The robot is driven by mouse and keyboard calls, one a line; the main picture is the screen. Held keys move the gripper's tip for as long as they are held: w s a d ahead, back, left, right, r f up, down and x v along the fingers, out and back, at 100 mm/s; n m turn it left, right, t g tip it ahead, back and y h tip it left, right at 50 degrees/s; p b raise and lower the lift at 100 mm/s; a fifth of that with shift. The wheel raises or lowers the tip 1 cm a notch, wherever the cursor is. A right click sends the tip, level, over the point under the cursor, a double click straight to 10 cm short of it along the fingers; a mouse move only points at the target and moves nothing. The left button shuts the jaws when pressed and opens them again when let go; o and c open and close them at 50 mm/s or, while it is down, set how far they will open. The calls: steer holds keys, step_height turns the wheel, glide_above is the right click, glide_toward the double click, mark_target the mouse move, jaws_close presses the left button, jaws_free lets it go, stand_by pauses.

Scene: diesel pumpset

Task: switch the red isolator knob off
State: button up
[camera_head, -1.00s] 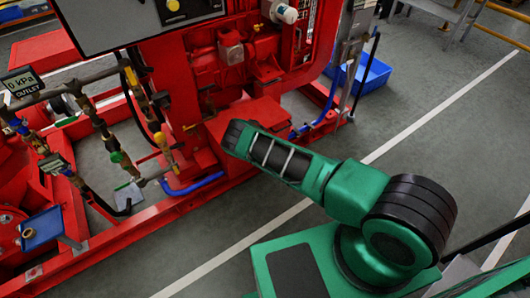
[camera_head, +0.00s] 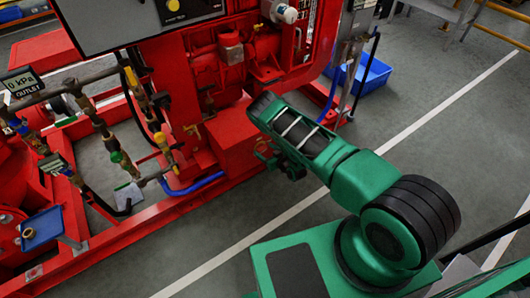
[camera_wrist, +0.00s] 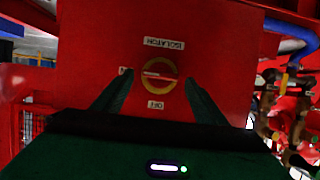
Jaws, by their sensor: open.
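In the wrist view, the red isolator knob (camera_wrist: 159,75) sits inside a yellow ring on a red panel (camera_wrist: 95,45). A pale bar crosses the knob's face, roughly level in the picture. Another label at the left is mostly hidden by a finger. My gripper (camera_wrist: 158,78) is open, with one dark finger on each side of the knob. Contact cannot be told. In the head view, the knob cannot be made out.
The red pumpset has a red box (camera_head: 232,143) beside my arm, with pipes and valves (camera_head: 120,150) at the left. A blue hose (camera_head: 195,186) lies low in front. A blue crate (camera_head: 372,74) stands behind. Grey floor with a white line is clear in front.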

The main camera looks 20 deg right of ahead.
steer(key=c, duration=1.1)
steer(key=shift+o, duration=0.2)
